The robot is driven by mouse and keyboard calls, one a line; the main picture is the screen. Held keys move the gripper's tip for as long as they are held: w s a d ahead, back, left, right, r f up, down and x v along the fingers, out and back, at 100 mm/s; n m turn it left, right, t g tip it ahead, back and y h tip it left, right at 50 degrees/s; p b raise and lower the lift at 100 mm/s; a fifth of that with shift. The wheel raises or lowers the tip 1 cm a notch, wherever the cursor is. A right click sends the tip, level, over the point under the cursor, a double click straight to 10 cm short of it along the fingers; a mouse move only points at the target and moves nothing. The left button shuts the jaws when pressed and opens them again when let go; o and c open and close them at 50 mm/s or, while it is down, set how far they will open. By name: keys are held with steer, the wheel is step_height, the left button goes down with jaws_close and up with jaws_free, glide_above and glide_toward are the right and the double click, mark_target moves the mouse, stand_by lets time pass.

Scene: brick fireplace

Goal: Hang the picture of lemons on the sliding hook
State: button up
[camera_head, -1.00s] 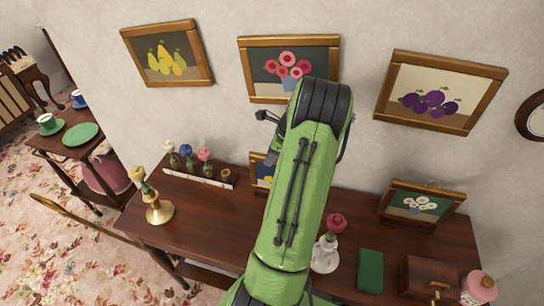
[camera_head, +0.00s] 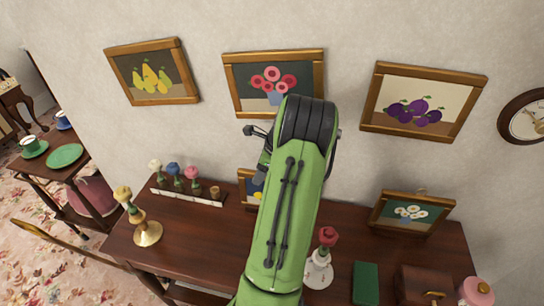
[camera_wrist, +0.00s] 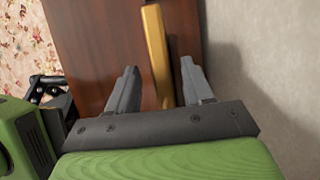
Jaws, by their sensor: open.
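A small gold-framed picture (camera_head: 247,192) with a blue ground and a yellow shape leans on the table against the wall. Most of it is hidden behind my arm, so I cannot confirm that lemons are on it. In the wrist view, a gold frame edge (camera_wrist: 155,45) runs between the two grey fingers of my gripper (camera_wrist: 159,72). The fingers stand apart on either side of it, with a gap visible on both sides. In the head view my gripper is mostly hidden behind my green arm. I cannot make out a sliding hook.
Pears (camera_head: 152,75), red flowers (camera_head: 240,90) and plums (camera_head: 422,105) pictures hang on the wall. A daisy picture (camera_head: 412,212) leans on the table (camera_head: 190,230). A candlestick (camera_head: 148,232), flower rack (camera_head: 185,195), red flower holder (camera_head: 319,272) and green book (camera_head: 366,285) stand around.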

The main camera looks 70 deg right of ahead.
steer(key=p+v, duration=0.4)
steer(key=v, duration=1.1)
steer(key=w+a+r+n+g+h, duration=0.1)
steer(key=w+a+r+n, duration=0.3)
steer(key=w+a+n, duration=0.55)
steer(key=w+a+r+n+g, duration=0.1)
steer(key=w+a+r+n, duration=0.4)
steer(key=a, duration=0.8)
steer(key=s+a+n+t, duration=0.1)
steer(key=s+a+n, duration=0.4)
steer(key=a+n, duration=0.4)
steer(key=s+a+n+t, duration=0.2)
steer(key=s+a+n, duration=0.3)
steer(key=a+n, duration=0.5)
steer(key=shift+s+a+f, duration=0.2)
steer(key=shift+a+f, duration=0.15)
steer(key=shift+f, duration=0.1)
